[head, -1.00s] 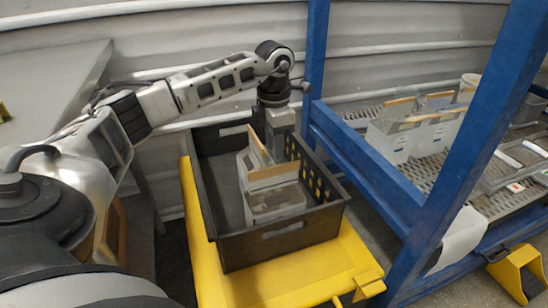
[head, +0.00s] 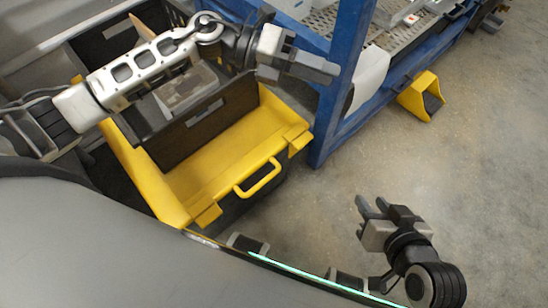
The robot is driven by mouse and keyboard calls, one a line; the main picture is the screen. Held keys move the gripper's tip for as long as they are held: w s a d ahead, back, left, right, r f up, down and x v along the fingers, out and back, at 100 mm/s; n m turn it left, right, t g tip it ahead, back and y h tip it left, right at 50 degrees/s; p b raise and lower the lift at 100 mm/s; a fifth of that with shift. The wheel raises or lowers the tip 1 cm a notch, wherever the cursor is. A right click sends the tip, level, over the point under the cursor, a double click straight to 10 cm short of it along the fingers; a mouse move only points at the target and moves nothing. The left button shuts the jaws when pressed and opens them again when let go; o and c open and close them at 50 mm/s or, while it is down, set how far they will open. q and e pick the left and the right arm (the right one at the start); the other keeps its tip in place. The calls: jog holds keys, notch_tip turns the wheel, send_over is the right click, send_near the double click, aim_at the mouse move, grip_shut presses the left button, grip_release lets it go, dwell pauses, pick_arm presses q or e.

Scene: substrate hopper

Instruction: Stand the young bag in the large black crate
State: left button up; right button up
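The large black crate (head: 207,123) sits on a yellow cart, partly hidden behind my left arm. Inside it are pale translucent bags (head: 184,88) with brownish contents, mostly covered by the arm. I cannot tell which bag is the young one. My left gripper (head: 330,70) is above and right of the crate, in front of the blue post, pointing right.
The yellow cart (head: 225,160) with its handle is in front of me. A blue rack post (head: 345,85) stands close right of the crate, with a mesh shelf (head: 400,22) behind it. A yellow foot block (head: 420,93) is on the floor. The floor at right is clear.

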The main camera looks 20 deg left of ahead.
pick_arm(q)
jog(key=s+a+f+m+t+y, duration=0.1)
jog(key=s+f+m+t+y, duration=0.2)
jog(key=m, duration=1.4)
jog(key=s+a+f+m+t+y, duration=0.2)
jog(key=s+f+m+t+y, duration=0.2)
jog(key=f+m, duration=1)
jog(key=s+m+y, duration=0.3)
jog(key=s+m, duration=0.1)
jog(key=s, duration=0.1)
jog(key=shift+s+f, duration=0.15)
jog(key=shift+s, duration=0.1)
